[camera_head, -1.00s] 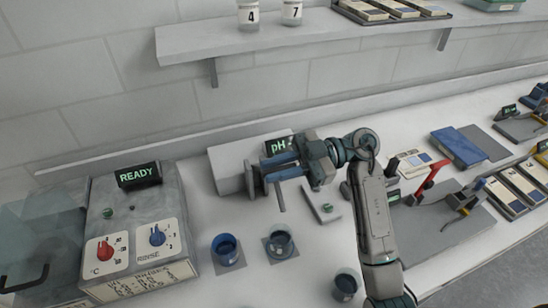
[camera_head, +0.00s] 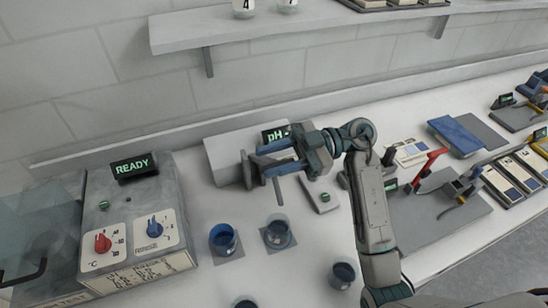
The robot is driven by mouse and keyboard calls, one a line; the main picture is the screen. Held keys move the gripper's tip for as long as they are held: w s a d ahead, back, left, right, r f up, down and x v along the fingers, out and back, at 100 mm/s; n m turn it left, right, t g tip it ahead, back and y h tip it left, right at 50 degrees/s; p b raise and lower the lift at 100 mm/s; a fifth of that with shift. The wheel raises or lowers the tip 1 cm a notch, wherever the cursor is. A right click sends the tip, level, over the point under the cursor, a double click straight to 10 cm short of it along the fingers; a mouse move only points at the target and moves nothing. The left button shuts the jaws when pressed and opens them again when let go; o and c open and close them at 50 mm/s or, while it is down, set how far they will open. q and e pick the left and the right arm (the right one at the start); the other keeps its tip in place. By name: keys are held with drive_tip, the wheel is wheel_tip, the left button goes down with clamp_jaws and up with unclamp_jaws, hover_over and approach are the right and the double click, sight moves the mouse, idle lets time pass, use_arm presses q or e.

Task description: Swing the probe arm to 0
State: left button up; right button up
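The pH meter is a pale box (camera_head: 226,160) with a lit "pH" display (camera_head: 275,133), partly covered by my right gripper. A grey upright part (camera_head: 248,170) in front of the box and a thin dark rod (camera_head: 277,190) hanging below the fingers look like parts of the probe arm. My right gripper (camera_head: 264,161) reaches in from the right, with its two blue fingers apart, around or just in front of the probe arm. I cannot tell whether they touch it. The scale and its 0 mark are not readable. My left gripper is out of view.
A blue cup (camera_head: 223,239) and a grey cup (camera_head: 278,233) stand on dark pads below the rod. Another cup (camera_head: 343,274) stands beside my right forearm. The machine (camera_head: 133,225) showing READY is at left. A shelf (camera_head: 300,27) runs above.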

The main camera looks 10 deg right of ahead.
drive_tip(key=shift+w+d+f+b, duration=0.15)
drive_tip(key=shift+d+b, duration=0.15)
drive_tip(key=shift+d, duration=0.2)
drive_tip(key=w+d+b, duration=0.2)
drive_tip(key=d+b, duration=0.2)
drive_tip(key=d, duration=0.5)
drive_tip(key=shift+d, duration=0.3)
